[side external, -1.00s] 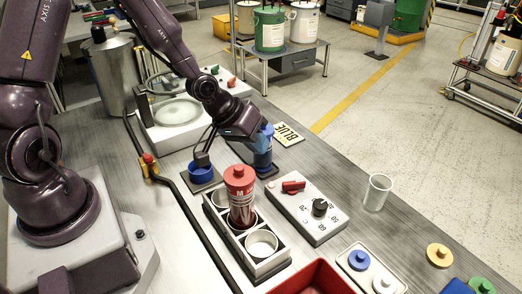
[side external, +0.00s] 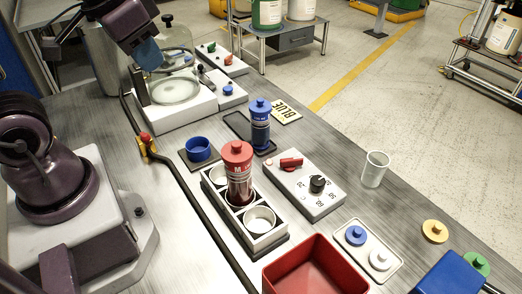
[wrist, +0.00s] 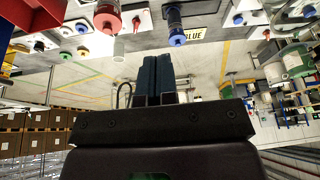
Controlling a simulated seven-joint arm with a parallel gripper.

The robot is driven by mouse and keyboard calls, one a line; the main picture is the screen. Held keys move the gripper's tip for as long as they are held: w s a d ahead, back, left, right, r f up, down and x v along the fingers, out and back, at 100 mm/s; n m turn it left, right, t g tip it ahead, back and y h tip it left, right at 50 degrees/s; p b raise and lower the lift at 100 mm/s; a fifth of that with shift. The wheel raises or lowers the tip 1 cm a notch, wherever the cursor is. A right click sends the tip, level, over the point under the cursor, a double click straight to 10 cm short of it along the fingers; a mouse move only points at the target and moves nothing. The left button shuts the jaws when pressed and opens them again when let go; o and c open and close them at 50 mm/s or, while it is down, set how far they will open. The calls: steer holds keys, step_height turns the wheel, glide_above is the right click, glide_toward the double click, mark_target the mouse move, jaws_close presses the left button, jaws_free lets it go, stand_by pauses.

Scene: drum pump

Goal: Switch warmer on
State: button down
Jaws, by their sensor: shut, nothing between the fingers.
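A grey-white control box (side external: 305,187) with a red switch lever (side external: 291,163) and a black dial (side external: 318,184) lies on the bench. Numbers are printed around the dial. The red lever lies sideways across the box near its far end. A white rack (side external: 258,228) with round wells stands to its left, with a red-capped bottle (side external: 238,175) in it. My gripper (wrist: 157,62) is shut and empty, its dark fingers together in the wrist view. In the side view it is raised at the upper left, near the glass dome, well away from the control box.
A blue-capped bottle (side external: 260,128) stands on a black tray beside the BLUE card (side external: 286,111). A blue cup (side external: 198,149) sits to its left. A red bin (side external: 314,268) and a clear beaker (side external: 375,169) flank the box. A black hose crosses the bench.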

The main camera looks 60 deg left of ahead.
steer(key=c, duration=1.7)
jaws_free()
steer(key=shift+s+d+r+m+t+h, duration=0.2)
steer(key=shift+d+r+t, duration=0.15)
steer(key=shift+r, duration=0.25)
steer(key=shift+s+d+r+m+t+h, duration=0.1)
steer(key=shift+s+d+r+t, duration=0.1)
steer(key=shift+r+t, duration=0.3)
steer(key=o, duration=0.4)
steer(key=shift+w+d, duration=0.1)
steer(key=shift+d, duration=0.05)
steer(key=shift+o, duration=0.8)
steer(key=w+d+f+m+g, duration=0.1)
steer(key=w+f+g, duration=0.4)
steer(key=w, duration=0.5)
step_height(320, 180, down, 2)
steer(key=shift+d+f+m, duration=0.25)
steer(key=shift+d+m, duration=0.05)
steer(key=shift+m, duration=0.1)
steer(key=m, duration=0.3)
glide_toward(287, 159)
steer(key=shift+g, duration=0.35)
steer(key=f, duration=0.9)
steer(key=shift+w+f, duration=0.25)
steer(key=shift+w, duration=0.05)
